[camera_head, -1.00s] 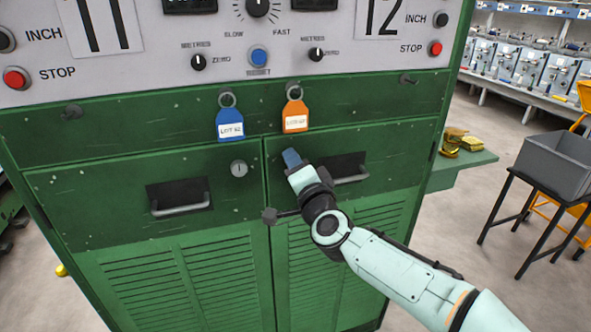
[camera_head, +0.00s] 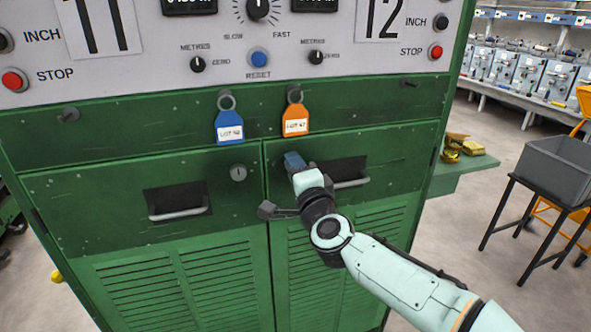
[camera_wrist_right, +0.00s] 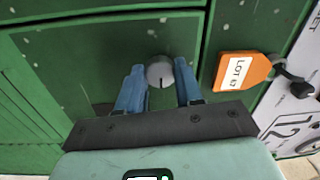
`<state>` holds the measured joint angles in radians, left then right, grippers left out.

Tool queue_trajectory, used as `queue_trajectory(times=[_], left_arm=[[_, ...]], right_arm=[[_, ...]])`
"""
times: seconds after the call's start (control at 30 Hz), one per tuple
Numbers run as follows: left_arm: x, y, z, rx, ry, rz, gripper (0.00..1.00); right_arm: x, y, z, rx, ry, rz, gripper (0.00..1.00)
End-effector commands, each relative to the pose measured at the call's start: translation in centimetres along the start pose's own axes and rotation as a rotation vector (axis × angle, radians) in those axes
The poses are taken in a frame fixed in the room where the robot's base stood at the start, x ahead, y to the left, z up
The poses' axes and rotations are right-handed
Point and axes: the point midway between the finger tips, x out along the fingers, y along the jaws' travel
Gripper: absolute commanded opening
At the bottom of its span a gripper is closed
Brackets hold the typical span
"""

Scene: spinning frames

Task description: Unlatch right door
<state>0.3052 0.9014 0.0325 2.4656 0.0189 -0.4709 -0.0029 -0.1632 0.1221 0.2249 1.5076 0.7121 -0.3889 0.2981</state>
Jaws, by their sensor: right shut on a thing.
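The green cabinet has two doors with louvres: a left door (camera_head: 110,215) and a right door (camera_head: 390,165). A round silver latch knob (camera_wrist_right: 160,72) with a thin dark slot shows on the right door in the right wrist view. My right gripper (camera_head: 293,160) is at the upper left corner of the right door. In the right wrist view its blue fingers (camera_wrist_right: 159,88) are shut on the knob, one on each side. In the head view the gripper hides this knob. A matching latch (camera_head: 238,173) on the left door is free. My left gripper is not in view.
An orange tag (camera_head: 295,120) hangs just above my right gripper, with a blue tag (camera_head: 230,126) to its left. The right door's bar handle (camera_head: 350,183) is close beside the gripper. A green side shelf (camera_head: 465,168) and a grey bin (camera_head: 560,165) stand to the right.

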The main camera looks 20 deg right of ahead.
Motion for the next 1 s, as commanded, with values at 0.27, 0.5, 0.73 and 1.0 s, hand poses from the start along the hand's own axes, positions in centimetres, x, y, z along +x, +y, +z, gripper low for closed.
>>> queue_trajectory(times=[0.27, 0.5, 0.73, 1.0], left_arm=[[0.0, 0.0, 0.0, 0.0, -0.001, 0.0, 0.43], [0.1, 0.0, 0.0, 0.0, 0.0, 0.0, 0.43], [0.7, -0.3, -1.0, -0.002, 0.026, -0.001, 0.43], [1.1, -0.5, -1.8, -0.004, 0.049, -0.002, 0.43]], right_arm=[[0.0, -0.1, 0.0, 0.002, 0.0, -0.001, 0.61], [-0.3, -0.1, 0.0, 0.001, 0.0, -0.001, 0.61], [-3.7, -0.1, 0.0, 0.0, 0.001, -0.002, 0.61], [-9.8, -0.1, 0.0, 0.0, 0.0, -0.003, 0.61]])
